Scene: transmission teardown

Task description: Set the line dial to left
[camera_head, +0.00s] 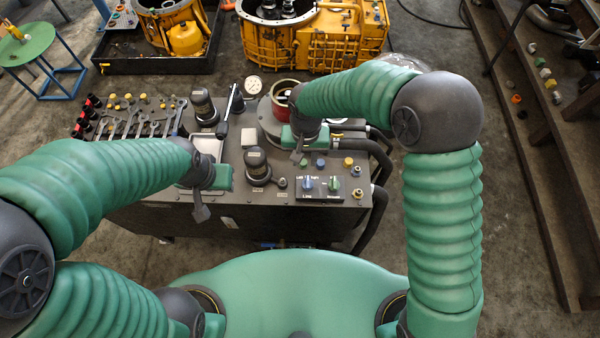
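The line dial (307,184) is a small blue knob on the left side of a dark control panel (320,196) at the bench's front right. Its white labels seem to read left and right above and line below. Which way the knob points is too small to tell. A green knob (334,184) sits just right of it. My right gripper (298,156) is above the bench, behind the panel and apart from the dial. My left gripper (201,212) hangs over the bench's front edge, well left of the dial. The finger gaps of both are not clear.
The dark bench top (230,160) carries black cylindrical fixtures (257,163), a red-lined round housing (287,95), a gauge (253,85) and a row of wrenches (130,120). Black hoses (376,205) run down its right side. A yellow transmission casing (340,40) stands behind.

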